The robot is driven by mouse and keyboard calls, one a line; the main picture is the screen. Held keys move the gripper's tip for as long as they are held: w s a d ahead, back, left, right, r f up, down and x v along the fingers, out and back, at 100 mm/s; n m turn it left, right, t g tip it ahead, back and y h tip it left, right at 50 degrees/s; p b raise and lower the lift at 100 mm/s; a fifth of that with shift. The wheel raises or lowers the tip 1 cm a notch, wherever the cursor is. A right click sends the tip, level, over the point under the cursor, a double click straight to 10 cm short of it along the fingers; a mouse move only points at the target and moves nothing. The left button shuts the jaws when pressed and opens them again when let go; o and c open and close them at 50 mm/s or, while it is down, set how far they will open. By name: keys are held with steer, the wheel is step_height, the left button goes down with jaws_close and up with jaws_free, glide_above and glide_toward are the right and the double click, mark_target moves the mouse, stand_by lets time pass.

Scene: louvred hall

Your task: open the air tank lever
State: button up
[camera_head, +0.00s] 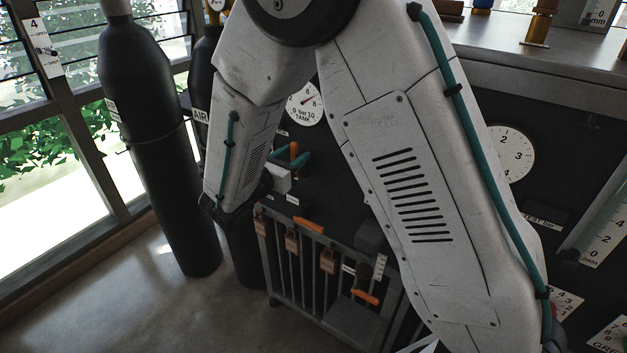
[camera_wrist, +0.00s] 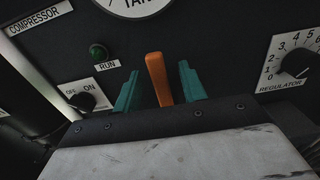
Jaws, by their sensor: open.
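The orange lever (camera_wrist: 158,78) stands nearly upright in the wrist view, below the tank gauge (camera_wrist: 135,5), whose label is cut off by the top edge. My gripper (camera_wrist: 160,88) is open, with one teal finger on each side of the lever and a dark gap on both sides. The lever's lower end is hidden behind the gripper body. In the head view the lever (camera_head: 294,150) shows as a small orange piece between the teal fingers of my gripper (camera_head: 292,162), below the tank gauge (camera_head: 304,104). My arm covers much of the panel there.
An on/off knob (camera_wrist: 86,101) and green run lamp (camera_wrist: 98,51) are left of the gripper; the regulator dial (camera_wrist: 296,62) is right. Dark cylinders (camera_head: 150,150) stand left by the louvred window.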

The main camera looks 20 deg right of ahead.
steer(key=v, duration=0.6)
steer(key=shift+a, duration=0.2)
steer(key=shift+s, duration=0.15)
